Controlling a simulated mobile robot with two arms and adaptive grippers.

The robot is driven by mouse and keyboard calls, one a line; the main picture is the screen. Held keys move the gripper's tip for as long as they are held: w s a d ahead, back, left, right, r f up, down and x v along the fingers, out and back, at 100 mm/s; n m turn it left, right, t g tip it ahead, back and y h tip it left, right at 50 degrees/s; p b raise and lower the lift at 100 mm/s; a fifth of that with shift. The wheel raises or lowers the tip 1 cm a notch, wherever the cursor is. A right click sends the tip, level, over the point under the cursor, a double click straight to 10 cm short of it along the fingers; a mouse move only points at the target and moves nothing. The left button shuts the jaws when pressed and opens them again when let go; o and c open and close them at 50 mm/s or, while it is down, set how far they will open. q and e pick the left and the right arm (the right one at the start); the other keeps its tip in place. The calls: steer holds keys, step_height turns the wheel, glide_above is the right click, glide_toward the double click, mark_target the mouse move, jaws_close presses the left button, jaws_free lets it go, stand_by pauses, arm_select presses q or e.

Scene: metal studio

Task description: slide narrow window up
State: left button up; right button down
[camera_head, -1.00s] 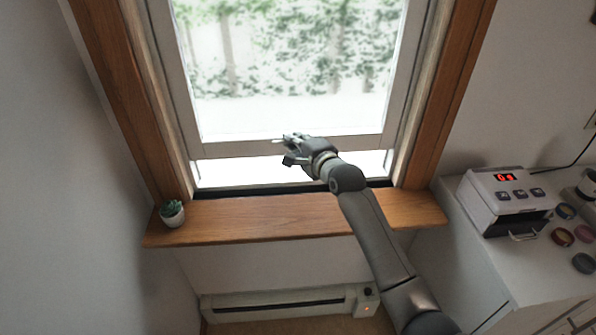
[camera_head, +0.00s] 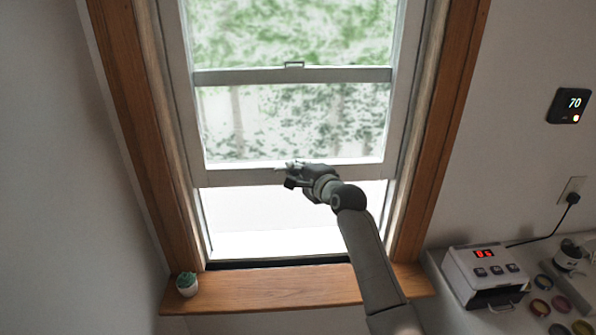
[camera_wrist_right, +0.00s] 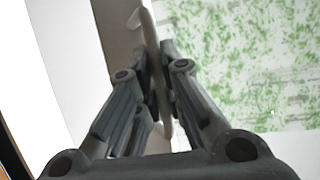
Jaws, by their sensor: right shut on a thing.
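The narrow window's lower sash (camera_head: 240,175) is raised, with a bright gap between its bottom rail and the sill. A light metal handle sits on that rail; it shows in the right wrist view (camera_wrist_right: 145,28). My right gripper (camera_head: 290,172) is at the middle of the bottom rail. In the wrist view its fingers (camera_wrist_right: 158,85) are closed around the handle from both sides. The fingers hide part of the handle. My left gripper is not in view.
A wooden sill (camera_head: 255,290) runs below, with a small potted plant (camera_head: 187,284) at its left end. A white device with a red display (camera_head: 487,273) stands on the counter at right. A thermostat (camera_head: 568,105) and a plugged-in cord are on the right wall.

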steer(key=shift+r, duration=0.45)
steer(key=c, duration=1.5)
jaws_free()
steer(key=shift+f, duration=0.1)
steer(key=shift+c, duration=0.2)
steer(key=shift+f, duration=0.1)
steer(key=v, duration=1.2)
